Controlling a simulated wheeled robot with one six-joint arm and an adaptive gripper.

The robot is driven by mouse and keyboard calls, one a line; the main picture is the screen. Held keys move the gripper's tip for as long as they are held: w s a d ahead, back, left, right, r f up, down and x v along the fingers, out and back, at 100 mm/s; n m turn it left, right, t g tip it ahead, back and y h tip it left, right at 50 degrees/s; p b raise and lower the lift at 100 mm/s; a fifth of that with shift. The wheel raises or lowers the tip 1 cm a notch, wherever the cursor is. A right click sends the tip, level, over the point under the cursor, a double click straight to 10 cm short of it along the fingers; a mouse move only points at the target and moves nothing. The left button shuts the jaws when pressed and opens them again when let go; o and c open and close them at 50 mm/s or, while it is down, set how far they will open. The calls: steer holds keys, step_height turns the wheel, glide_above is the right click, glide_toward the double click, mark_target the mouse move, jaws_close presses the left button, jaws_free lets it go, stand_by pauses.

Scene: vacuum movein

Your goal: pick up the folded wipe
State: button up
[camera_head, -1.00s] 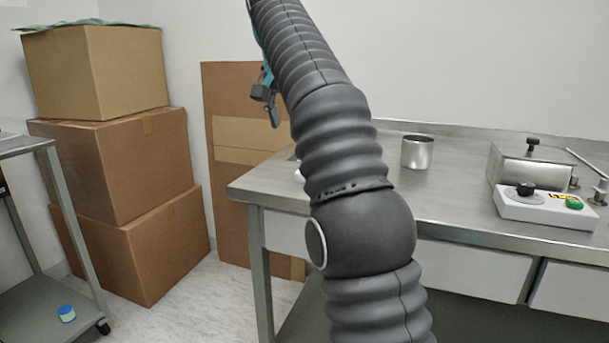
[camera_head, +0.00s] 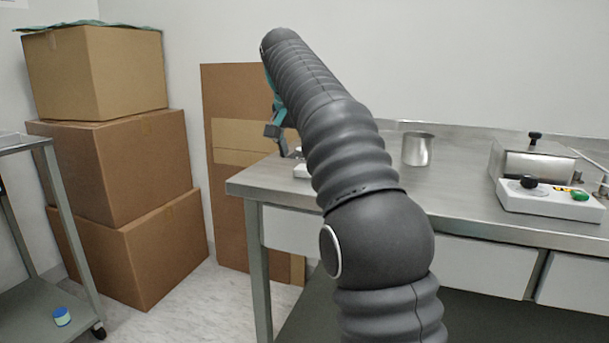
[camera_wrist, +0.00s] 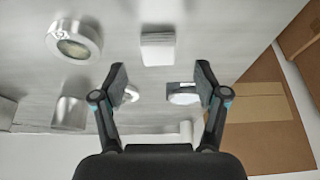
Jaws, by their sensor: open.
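The folded wipe (camera_wrist: 158,47) is a small white, layered rectangle lying on the steel table, in the upper middle of the wrist view. My gripper (camera_wrist: 161,82) is open, its two fingers apart and empty. In the picture, the wipe lies just beyond the fingertips, near the line between them. In the head view my gripper (camera_head: 279,132) hangs over the left end of the table, mostly hidden behind my arm. A small white thing shows there beside my arm, too covered to name for sure.
On the steel table (camera_head: 470,215) stand a metal cup (camera_head: 417,149) and a white-based device (camera_head: 550,200). The wrist view shows a round metal container (camera_wrist: 74,42) beside the wipe and small items near the fingers. Stacked cardboard boxes (camera_head: 125,170) stand left.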

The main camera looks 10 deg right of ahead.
mark_target(304, 167)
steer(key=b+x, duration=0.1)
steer(key=x, duration=0.3)
steer(key=c, duration=1)
steer(key=shift+r, duration=0.1)
steer(key=shift+r+p, duration=0.35)
steer(key=shift+r, duration=0.2)
steer(key=r+p, duration=0.1)
steer(key=d+r, duration=0.1)
steer(key=r, duration=0.1)
steer(key=shift+s+r+p, duration=0.15)
steer(key=shift+r+p, duration=0.2)
steer(key=s+d+r+p, duration=0.1)
steer(key=s+d+r, duration=0.4)
steer(key=d, duration=0.4)
steer(key=shift+s+r, duration=0.3)
steer(key=shift+r, duration=0.25)
steer(key=shift+d, duration=0.1)
